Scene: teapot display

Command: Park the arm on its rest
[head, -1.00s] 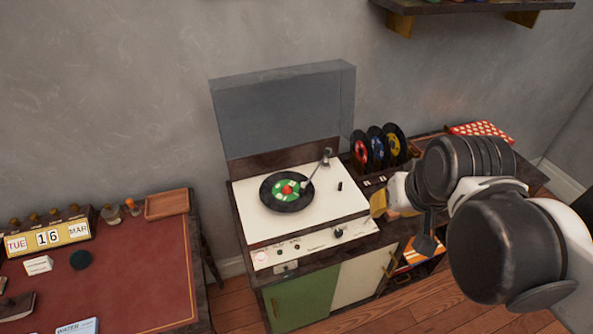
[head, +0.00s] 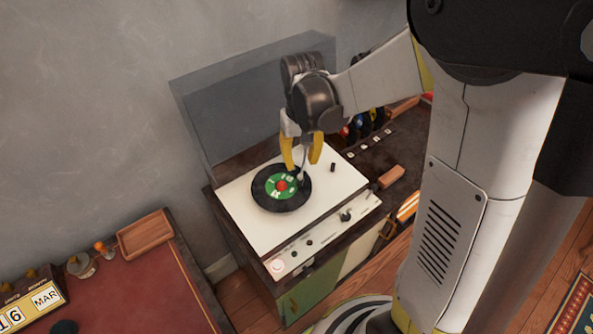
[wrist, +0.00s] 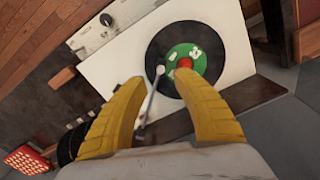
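The record player (head: 240,215) has a cream deck with a black record (head: 268,200) on it, green-labelled with a red centre. The thin silver tonearm (wrist: 149,100) reaches over the record, its head (head: 300,181) at the record's edge. My gripper (head: 302,163) is above the deck with its yellow fingers apart. In the wrist view, my gripper (wrist: 155,75) has one finger on each side of the tonearm, with gaps visible. The tonearm's base is hidden behind my gripper. A small dark peg (head: 333,167) stands on the deck at right; I cannot tell whether it is the rest.
The clear lid (head: 235,110) stands open behind the deck, close to my gripper. A rack of records (head: 362,127) is at right. A red-topped desk (head: 150,285) with a wooden tray (head: 145,235) is at left. My arm fills the right side.

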